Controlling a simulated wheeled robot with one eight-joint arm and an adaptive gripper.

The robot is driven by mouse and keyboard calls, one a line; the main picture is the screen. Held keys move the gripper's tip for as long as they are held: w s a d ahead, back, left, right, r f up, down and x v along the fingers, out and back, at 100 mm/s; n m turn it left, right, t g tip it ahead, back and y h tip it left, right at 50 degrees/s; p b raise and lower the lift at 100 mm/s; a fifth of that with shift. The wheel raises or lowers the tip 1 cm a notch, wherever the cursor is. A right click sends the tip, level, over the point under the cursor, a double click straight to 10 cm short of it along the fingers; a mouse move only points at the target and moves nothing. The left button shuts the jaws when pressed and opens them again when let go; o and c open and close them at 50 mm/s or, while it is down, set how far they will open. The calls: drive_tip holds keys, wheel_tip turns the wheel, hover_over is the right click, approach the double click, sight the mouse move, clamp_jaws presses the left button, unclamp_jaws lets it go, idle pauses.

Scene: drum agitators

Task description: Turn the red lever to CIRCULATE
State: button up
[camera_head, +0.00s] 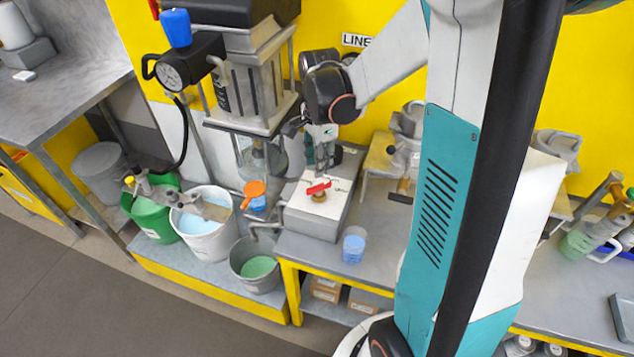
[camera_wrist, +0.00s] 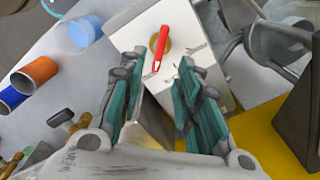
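The red lever (camera_head: 319,188) sits on a brass fitting on the white top plate of a grey box (camera_head: 314,222) on the bench. It also shows in the wrist view (camera_wrist: 161,47), just beyond my fingertips. Dark lines and small marks are on the plate (camera_wrist: 212,42) around it, too small to read. My gripper (camera_head: 322,150) is above and behind the lever in the head view. In the wrist view my gripper (camera_wrist: 157,82) has its two teal-padded fingers apart with nothing between them, and the lever is apart from them.
An agitator with a glass vessel (camera_head: 260,158) stands left of my gripper. An orange handle (camera_head: 253,190) is left of the box. A cup of blue liquid (camera_head: 354,246) stands right of it. Buckets (camera_head: 205,225) stand on the low platform. A yellow stand (camera_head: 383,155) is behind right.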

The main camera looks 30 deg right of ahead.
sight(319, 185)
wheel_tip(319, 185, down, 8)
drive_tip(key=shift+b, duration=1.15)
clamp_jaws()
